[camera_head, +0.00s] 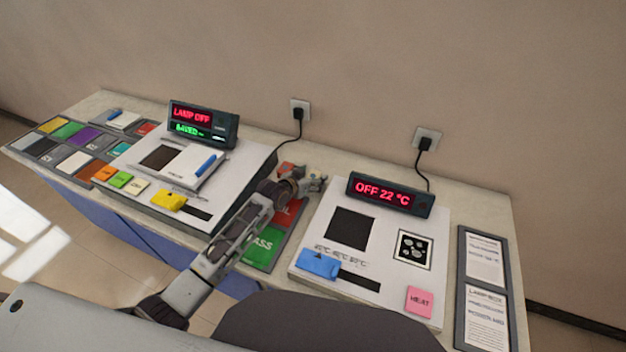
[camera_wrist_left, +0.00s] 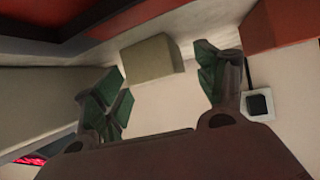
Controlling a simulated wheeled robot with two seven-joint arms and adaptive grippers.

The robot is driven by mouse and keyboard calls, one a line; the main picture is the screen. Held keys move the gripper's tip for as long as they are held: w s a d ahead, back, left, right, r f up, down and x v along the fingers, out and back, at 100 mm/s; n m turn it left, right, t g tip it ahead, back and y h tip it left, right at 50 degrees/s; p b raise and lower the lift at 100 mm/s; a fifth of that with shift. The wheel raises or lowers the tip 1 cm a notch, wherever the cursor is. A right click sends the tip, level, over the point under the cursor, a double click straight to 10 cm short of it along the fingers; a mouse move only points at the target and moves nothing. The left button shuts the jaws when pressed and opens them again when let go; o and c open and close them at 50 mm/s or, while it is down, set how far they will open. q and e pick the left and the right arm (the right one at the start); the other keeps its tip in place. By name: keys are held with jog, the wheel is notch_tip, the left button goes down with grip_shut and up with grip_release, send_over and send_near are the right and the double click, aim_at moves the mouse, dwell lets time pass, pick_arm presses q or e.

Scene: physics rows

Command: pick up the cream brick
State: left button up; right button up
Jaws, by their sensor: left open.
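The cream brick (camera_wrist_left: 151,60) shows in the left wrist view as a plain pale block, beyond the fingers and between them. My left gripper (camera_wrist_left: 163,88) is open, with its green-padded fingers apart and nothing held between them. The brick appears clear of both fingers, but I cannot tell the exact gap. In the head view my left gripper (camera_head: 312,184) is over the back part of the table, between the two white device panels. I cannot make out the cream brick there. My right gripper is not in view.
A red block (camera_wrist_left: 275,22) is near the right finger in the wrist view. The lamp display (camera_head: 203,124) and temperature display (camera_head: 391,194) flank the gripper at a distance. Red and green GLASS (camera_head: 262,247) pads lie below the arm. A wall with two sockets is behind.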

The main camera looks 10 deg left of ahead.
aim_at(311, 178)
pick_arm(q)
jog(key=shift+c, duration=0.5)
jog(key=c, duration=1.3)
jog(key=shift+r, duration=0.1)
notch_tip(311, 178, up, 10)
